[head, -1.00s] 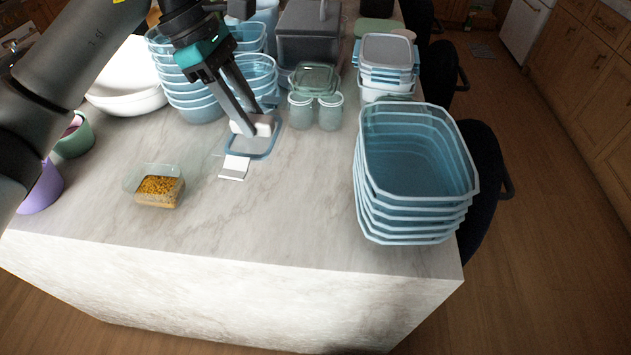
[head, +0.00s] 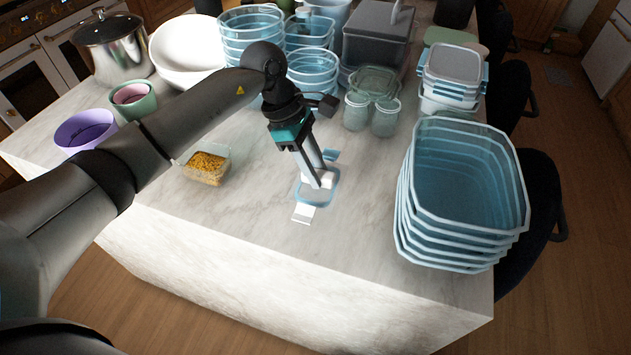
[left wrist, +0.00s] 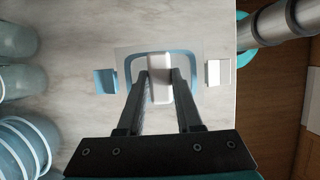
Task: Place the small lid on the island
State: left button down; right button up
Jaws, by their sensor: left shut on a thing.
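The small lid (head: 306,196) is a clear rectangular piece with a blue rim, a raised white middle, and a blue and a white side flap. My left gripper (head: 318,181) points down at it with its fingers on either side of the white middle. The left wrist view shows the lid (left wrist: 132,70) between the fingertips of the gripper (left wrist: 160,82). The lid looks level, at or just above the marble island (head: 270,220) near its front edge; I cannot tell whether it touches. My right gripper is not in view.
A food container (head: 206,167) stands left of the lid. Two glass jars (head: 384,118) stand behind it, and stacked blue containers (head: 405,215) stand to the right. A purple bowl (head: 85,130) and green bowl (head: 135,101) are at the left. Marble around the lid is clear.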

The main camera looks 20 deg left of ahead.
pick_arm(q)
jog(key=shift+f, duration=2.2)
jog(key=shift+f, duration=0.1)
jog(key=c, duration=0.6)
grip_release()
jog(key=v, duration=1.2)
